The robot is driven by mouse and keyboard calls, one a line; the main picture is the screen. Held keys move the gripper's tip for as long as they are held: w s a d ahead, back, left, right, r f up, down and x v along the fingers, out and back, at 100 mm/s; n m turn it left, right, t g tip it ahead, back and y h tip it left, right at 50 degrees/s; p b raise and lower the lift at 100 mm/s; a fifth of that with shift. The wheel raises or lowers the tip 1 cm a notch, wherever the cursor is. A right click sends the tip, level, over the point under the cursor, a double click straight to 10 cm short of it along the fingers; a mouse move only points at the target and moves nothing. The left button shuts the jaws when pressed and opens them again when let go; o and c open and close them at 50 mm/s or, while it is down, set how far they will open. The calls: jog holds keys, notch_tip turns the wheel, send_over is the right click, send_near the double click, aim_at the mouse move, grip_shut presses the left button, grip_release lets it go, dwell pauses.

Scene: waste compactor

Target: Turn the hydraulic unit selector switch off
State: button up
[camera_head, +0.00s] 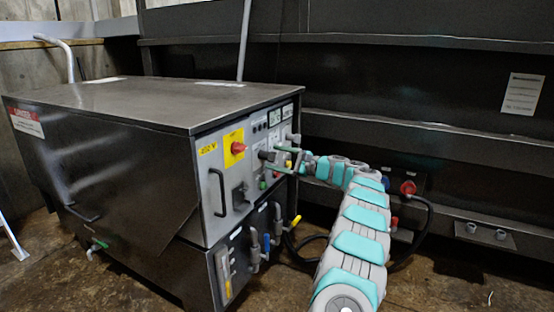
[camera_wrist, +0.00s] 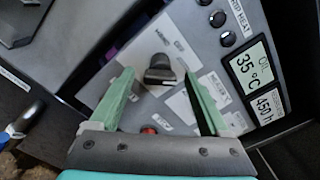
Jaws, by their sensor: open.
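The hydraulic unit is a dark metal cabinet (camera_head: 135,160) with a light grey control panel (camera_head: 208,170) on its right end. In the wrist view a black selector switch (camera_wrist: 159,68) sits on the light panel with small labels around it. Its exact setting is hard to read. My gripper (camera_wrist: 158,78) is open, with one green finger on each side of the switch and visible gaps between them. In the head view my gripper (camera_head: 281,158) faces the panel from the right. The fingers partly cover the panel there.
A red rotary switch (camera_head: 238,148) on a yellow plate is on the panel's left. Displays (camera_wrist: 252,68) and black buttons (camera_wrist: 218,18) lie beside the selector. A red button (camera_wrist: 149,130) shows between my fingers.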

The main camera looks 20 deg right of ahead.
grip_shut()
dwell(0.7)
